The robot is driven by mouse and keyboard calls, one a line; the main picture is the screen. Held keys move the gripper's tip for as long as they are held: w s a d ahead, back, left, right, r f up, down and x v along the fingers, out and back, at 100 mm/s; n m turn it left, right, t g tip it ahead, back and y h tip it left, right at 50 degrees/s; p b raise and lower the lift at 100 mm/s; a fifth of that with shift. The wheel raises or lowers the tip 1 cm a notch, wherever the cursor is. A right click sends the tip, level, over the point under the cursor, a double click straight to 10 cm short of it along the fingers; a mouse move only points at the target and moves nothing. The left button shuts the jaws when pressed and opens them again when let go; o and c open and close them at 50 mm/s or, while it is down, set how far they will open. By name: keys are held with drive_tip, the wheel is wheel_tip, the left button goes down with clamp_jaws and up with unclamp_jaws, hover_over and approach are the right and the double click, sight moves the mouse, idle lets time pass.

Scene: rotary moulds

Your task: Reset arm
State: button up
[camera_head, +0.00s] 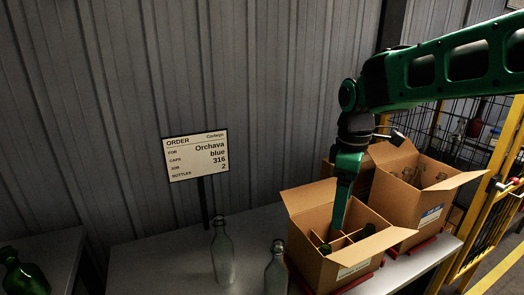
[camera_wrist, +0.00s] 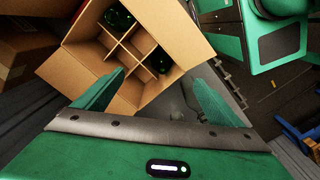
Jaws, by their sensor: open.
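My gripper (camera_wrist: 160,76) is open in the wrist view, its two green fingers apart with nothing held between them. In the head view my gripper (camera_head: 336,226) points down at the nearer open cardboard box (camera_head: 349,268), its lower end overlapping the box opening. I cannot tell how deep the tips reach. Another green bottle (camera_wrist: 158,62) sits ahead of the fingers, and other compartments look empty.
Two clear bottles (camera_head: 222,255) (camera_head: 276,272) stand on the grey table (camera_head: 170,262) left of the box. A second open box (camera_head: 405,205) with clear bottles stands behind right. An order sign (camera_head: 196,156) stands at the back. A green bottle (camera_head: 22,276) is far left. A yellow fence (camera_head: 490,195) is right.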

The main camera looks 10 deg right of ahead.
drive_tip(key=s+d+f+m, duration=0.3)
drive_tip(key=s+d+m, duration=0.4)
drive_tip(key=s+m, duration=0.2)
drive_tip(key=s+d+f+m, duration=0.3)
drive_tip(key=s+d+m, duration=0.5)
drive_tip(key=s, duration=0.5)
drive_tip(key=shift+d+f+m, duration=0.15)
drive_tip(key=shift+d+m, duration=0.05)
drive_tip(key=shift+m, duration=0.2)
drive_tip(key=shift+s, duration=0.1)
drive_tip(key=shift+w+f, duration=0.25)
drive_tip(key=shift+w, duration=0.35)
